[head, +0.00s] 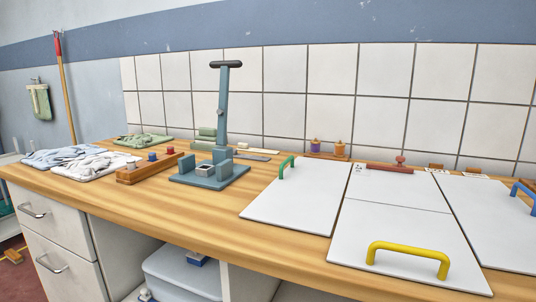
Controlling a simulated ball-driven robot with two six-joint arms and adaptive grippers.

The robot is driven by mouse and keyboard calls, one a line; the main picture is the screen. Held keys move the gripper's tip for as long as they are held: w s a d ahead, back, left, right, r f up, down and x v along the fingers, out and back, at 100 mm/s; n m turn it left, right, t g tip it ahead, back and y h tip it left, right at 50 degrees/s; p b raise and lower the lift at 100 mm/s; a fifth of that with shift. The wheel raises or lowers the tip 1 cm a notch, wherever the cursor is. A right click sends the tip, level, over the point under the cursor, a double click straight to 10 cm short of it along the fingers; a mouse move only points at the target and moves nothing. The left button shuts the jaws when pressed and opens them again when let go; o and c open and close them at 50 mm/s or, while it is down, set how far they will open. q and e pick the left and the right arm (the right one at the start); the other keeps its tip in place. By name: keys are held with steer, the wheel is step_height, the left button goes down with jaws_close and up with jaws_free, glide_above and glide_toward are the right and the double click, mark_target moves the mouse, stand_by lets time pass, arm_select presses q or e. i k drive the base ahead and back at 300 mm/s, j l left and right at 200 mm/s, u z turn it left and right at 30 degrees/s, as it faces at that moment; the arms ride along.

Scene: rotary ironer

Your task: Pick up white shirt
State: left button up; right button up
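A crumpled white cloth (97,165), which looks like the white shirt, lies on the left part of the wooden counter. It is beside a light blue folded or crumpled cloth (58,155) on its left; the two are close, and I cannot tell whether they touch. Neither of my grippers shows in the head view.
A teal lever press (212,172) stands right of the cloths, with a wooden tray (130,175) between. White panels with green (287,167), yellow (408,256) and blue (523,192) handles cover the counter's right. The front strip of the wooden counter (185,222) is clear.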

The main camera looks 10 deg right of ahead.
mark_target(84, 169)
steer(key=u, duration=0.8)
